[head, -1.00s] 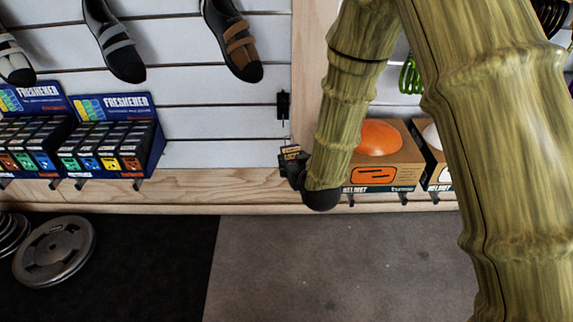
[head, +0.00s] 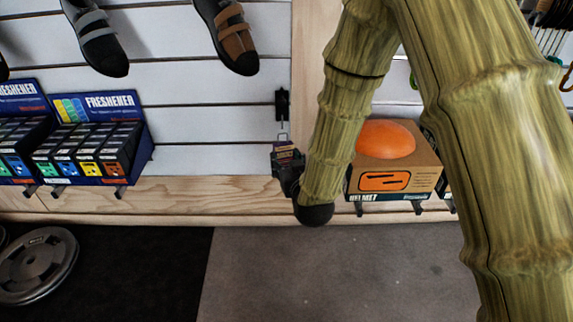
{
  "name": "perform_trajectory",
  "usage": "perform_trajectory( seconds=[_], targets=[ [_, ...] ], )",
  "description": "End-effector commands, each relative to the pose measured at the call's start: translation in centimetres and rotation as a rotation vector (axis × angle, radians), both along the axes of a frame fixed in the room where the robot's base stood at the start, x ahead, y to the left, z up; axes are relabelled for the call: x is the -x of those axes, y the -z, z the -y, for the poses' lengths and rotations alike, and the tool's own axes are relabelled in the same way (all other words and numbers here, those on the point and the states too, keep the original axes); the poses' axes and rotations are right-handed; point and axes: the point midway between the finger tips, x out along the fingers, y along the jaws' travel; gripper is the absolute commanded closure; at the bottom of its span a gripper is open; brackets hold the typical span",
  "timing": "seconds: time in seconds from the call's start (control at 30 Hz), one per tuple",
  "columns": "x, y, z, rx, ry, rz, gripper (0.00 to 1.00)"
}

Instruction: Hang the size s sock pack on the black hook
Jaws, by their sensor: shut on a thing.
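The black hook (head: 282,104) is fixed on the slatted wall, left of the wooden post. The sock pack (head: 285,154) is small and dark, with a thin light hanger loop (head: 283,136) at its top. It is upright just below the hook in the picture. I cannot tell whether the loop touches the hook. My gripper (head: 287,175) is shut on the lower part of the pack, and my arm comes in from the upper right. The pack's lower part is hidden, and its size mark is too small to read.
A helmet box (head: 425,170) with an orange helmet (head: 385,139) stands on the ledge right of my arm. Freshener boxes (head: 138,150) stand on the left, below hanging climbing shoes (head: 226,35). Weight plates (head: 38,265) lie on the floor. The wall left of the hook is clear.

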Motion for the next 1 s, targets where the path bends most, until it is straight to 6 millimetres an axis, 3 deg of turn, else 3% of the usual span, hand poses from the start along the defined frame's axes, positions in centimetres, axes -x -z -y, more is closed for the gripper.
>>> perform_trajectory(
  seconds=[1.0],
  targets=[
    [-4.6,0.5,0.0,0.000,-0.001,0.000,0.75]
  ],
)
